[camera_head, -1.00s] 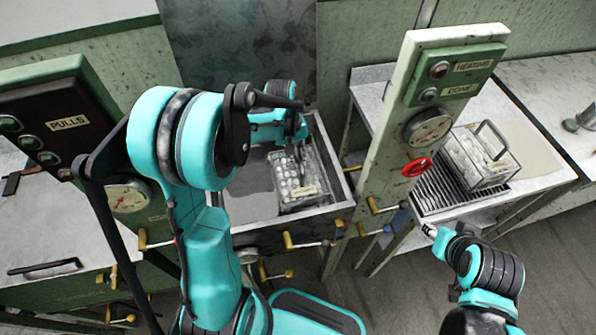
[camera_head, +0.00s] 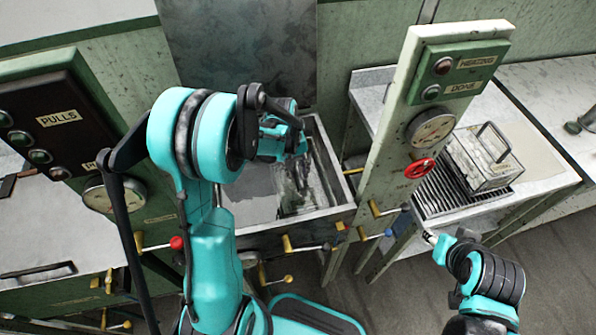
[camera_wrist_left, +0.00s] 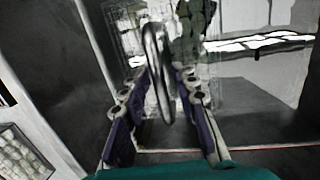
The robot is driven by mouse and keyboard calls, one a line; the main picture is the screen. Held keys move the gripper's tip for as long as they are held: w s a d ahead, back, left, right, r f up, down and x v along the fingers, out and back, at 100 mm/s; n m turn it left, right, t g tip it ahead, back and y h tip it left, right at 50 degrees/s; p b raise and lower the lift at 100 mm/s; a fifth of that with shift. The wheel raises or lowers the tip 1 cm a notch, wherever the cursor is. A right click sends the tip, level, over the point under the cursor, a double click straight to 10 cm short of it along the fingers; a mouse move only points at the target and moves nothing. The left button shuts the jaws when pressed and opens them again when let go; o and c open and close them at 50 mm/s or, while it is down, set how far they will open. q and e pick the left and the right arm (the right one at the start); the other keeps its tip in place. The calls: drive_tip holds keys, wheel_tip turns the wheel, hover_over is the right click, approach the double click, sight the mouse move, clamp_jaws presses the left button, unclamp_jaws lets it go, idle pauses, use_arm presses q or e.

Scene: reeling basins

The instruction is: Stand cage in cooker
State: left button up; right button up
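The cage (camera_head: 305,198) is a wire box low inside the cooker (camera_head: 290,222), a grey metal basin with liquid in it. It looks mostly under the surface and roughly upright; its outline is blurred. My left gripper (camera_head: 300,178) is directly above the cage, reaching down into the basin. In the left wrist view, the cage's loop handle (camera_wrist_left: 157,70) stands between the two fingers of my left gripper (camera_wrist_left: 160,92). The fingers are apart, with a gap on each side of the handle. My right gripper (camera_head: 430,237) is low at the right, away from the cooker; its fingers are too small to judge.
A second cage (camera_head: 486,160) with a handle stands on a slatted rack (camera_head: 432,197) at the right. A green post (camera_head: 398,150) with a gauge and red valve wheel rises between cooker and rack. Brass-handled valves (camera_head: 290,245) stick out along the cooker front.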

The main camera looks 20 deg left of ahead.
use_arm(q)
drive_tip(key=shift+r, duration=0.3)
wheel_tip(320, 180, up, 11)
drive_tip(key=a+p, duration=0.2)
drive_tip(key=p, duration=0.2)
drive_tip(key=s+d+r+m+t+y, duration=0.1)
drive_tip(key=s+d+r+m+t, duration=0.2)
drive_tip(key=s, duration=0.4)
drive_tip(key=s+d+r+m+t+y, duration=0.1)
drive_tip(key=s+d+r+m+t, duration=0.2)
drive_tip(key=s, duration=0.4)
drive_tip(key=shift+s+d+r+m+t, duration=0.2)
drive_tip(key=shift+r+m+t, duration=0.45)
drive_tip(key=shift+r, duration=0.3)
